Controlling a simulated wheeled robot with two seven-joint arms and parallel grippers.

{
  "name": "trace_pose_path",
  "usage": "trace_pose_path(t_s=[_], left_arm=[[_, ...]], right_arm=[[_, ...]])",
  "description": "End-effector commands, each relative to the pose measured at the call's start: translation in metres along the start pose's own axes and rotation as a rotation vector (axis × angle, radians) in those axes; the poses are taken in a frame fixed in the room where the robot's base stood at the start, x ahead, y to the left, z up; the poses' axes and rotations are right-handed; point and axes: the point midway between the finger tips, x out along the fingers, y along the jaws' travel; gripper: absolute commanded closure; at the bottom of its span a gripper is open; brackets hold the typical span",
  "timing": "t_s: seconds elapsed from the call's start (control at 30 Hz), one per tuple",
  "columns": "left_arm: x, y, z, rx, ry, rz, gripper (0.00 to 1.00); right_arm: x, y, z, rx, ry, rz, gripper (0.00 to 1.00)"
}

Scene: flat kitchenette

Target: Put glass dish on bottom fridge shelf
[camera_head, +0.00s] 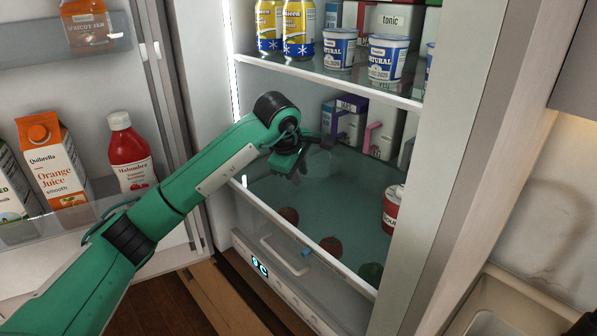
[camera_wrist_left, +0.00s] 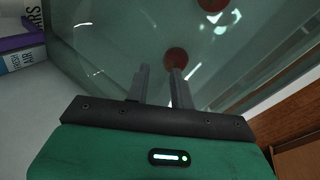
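My left arm reaches from the left into the open fridge. My left gripper (camera_head: 325,143) is above the bottom glass shelf (camera_head: 265,195), below the middle shelf. In the left wrist view its two fingers (camera_wrist_left: 160,85) stand apart with a gap, and no solid thing shows clearly between them. I cannot make out the glass dish for certain. Pale glints and faint clear edges near the fingers in the left wrist view could belong to it or to the glass shelf. My right gripper is not in view.
Cartons (camera_head: 345,118) stand at the back of the bottom shelf, and a red tub (camera_head: 392,207) at its right. Red produce (camera_head: 330,246) shows through the glass from below. Yogurt tubs (camera_head: 387,58) and yellow cans (camera_head: 298,28) fill the middle shelf's front. The door with ketchup (camera_head: 129,155) is open left.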

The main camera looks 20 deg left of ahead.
Motion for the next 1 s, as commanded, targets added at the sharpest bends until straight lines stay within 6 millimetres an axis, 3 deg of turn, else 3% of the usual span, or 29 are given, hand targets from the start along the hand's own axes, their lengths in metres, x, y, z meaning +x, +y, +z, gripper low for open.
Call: trace_pose_path(t_s=[0.5, 1.0], left_arm=[[-0.069, 0.000, 0.000, 0.000, 0.000, 0.003, 0.75], [-0.076, 0.001, 0.000, -0.001, 0.000, 0.002, 0.75]], right_arm=[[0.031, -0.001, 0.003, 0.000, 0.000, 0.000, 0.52], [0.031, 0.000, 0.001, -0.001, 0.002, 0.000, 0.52]])
